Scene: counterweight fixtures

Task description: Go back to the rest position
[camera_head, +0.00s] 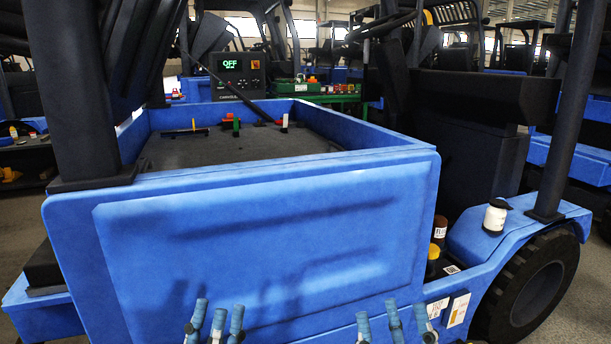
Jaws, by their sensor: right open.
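My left gripper (217,321) shows at the bottom edge of the view, left of centre. Its light-blue fingers point up in front of the forklift's blue rear panel (265,235), and nothing is seen between them. The view does not make clear how far apart they are. My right gripper (392,322) is at the bottom edge, right of centre. Its fingers are spread and empty, in front of the same panel's lower right part. Both wrists and arms are cut off below the frame.
The forklift's recessed deck (240,147) holds small coloured parts. A display (238,75) reading OFF stands behind it. A white bottle with a dark cap (495,216) stands on the right fender, above a tyre (535,290). Two jars stand beside the panel. More forklifts fill the background.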

